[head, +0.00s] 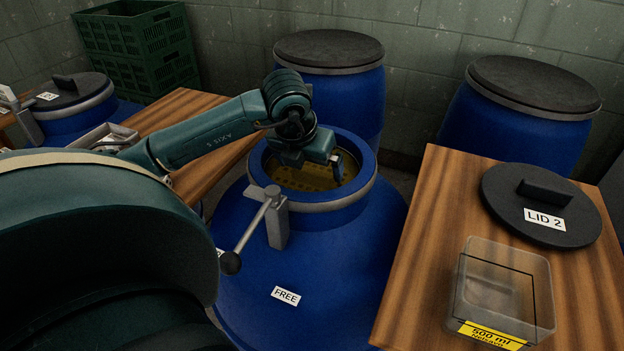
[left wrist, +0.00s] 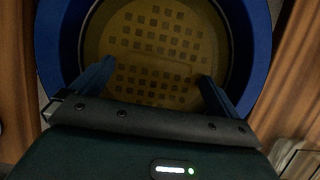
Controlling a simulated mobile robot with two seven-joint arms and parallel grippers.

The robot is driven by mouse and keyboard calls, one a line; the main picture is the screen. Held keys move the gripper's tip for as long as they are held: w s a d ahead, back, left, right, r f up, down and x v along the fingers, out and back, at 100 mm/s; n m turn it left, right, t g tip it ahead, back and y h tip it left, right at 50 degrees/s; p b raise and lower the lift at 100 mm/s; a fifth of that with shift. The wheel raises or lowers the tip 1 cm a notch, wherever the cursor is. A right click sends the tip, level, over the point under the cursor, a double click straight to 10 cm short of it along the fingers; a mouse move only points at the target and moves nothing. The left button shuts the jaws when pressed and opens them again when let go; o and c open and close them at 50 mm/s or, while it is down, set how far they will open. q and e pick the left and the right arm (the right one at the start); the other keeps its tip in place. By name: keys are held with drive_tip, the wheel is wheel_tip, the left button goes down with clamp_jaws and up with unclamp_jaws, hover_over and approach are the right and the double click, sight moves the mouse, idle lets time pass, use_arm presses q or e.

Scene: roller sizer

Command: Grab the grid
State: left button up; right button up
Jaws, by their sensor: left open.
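The grid (head: 303,179) is a yellow-brown disc with rows of square holes. It lies inside the open blue barrel (head: 322,255) labelled FREE, below the rim. In the left wrist view the grid (left wrist: 160,32) fills the round opening. My left gripper (head: 322,168) is at the barrel mouth, over the far right part of the opening. Its fingers (left wrist: 157,74) are spread apart with nothing between them, and the grid shows beyond them. I cannot tell how far the fingertips are above it. The gripper hides part of the grid. My right gripper is not in view.
A clamp lever (head: 256,232) stands at the barrel's near left rim. A wooden table (head: 425,270) on the right bears a black lid (head: 540,200) marked LID 2 and a clear 500 ml container (head: 503,290). Closed blue barrels (head: 345,95) and green crates (head: 140,45) stand behind.

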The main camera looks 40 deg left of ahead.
sight(311, 172)
use_arm(q)
drive_tip(key=shift+x, duration=1.55)
drive_tip(key=shift+a, duration=0.1)
drive_tip(key=shift+c, duration=0.2)
drive_tip(key=shift+r, duration=0.1)
drive_tip(key=c, duration=1)
